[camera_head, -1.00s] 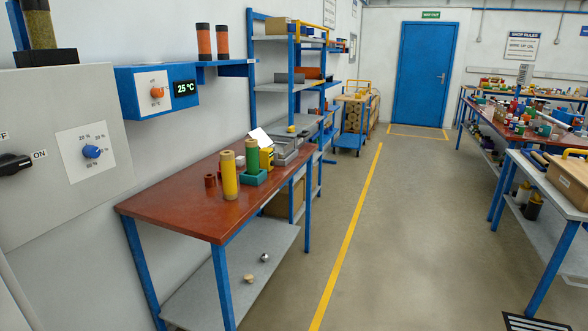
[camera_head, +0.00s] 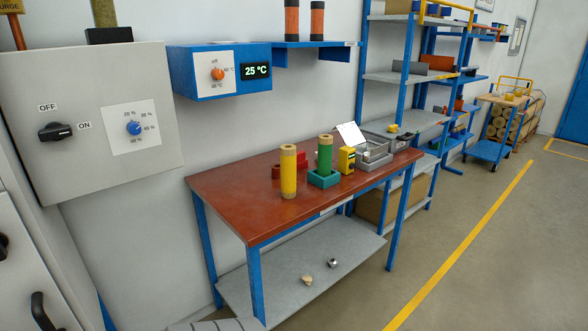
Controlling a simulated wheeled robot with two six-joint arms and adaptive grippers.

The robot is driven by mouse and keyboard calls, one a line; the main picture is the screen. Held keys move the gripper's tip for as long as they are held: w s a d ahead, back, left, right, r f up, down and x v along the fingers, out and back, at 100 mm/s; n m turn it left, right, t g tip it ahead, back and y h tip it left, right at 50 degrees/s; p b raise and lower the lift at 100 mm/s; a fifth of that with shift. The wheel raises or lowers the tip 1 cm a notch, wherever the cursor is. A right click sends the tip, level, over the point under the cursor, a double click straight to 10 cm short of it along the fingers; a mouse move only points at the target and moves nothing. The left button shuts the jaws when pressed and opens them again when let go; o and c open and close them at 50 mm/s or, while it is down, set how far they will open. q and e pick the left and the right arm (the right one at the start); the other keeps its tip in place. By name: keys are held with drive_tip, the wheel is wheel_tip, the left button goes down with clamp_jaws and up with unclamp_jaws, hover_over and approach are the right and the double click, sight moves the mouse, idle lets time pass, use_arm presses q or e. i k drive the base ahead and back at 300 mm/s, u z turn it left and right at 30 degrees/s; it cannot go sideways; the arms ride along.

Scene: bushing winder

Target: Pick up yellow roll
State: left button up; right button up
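The yellow roll (camera_head: 288,174) stands upright on the red-brown table top (camera_head: 232,198), near its front edge. It has a tan core showing at the top. Close to its right, a green roll (camera_head: 325,156) stands in a teal holder (camera_head: 324,180).
A red block (camera_head: 303,161) sits behind the yellow roll. A yellow device (camera_head: 346,160) and grey trays (camera_head: 374,148) stand further right. A blue temperature box (camera_head: 205,70) and a grey control cabinet (camera_head: 90,120) are at left. The lower shelf (camera_head: 300,270) holds two small objects.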

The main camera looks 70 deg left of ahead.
sight(288, 152)
drive_tip(key=u, duration=0.6)
drive_tip(key=i, duration=0.9)
drive_tip(key=u, duration=0.8)
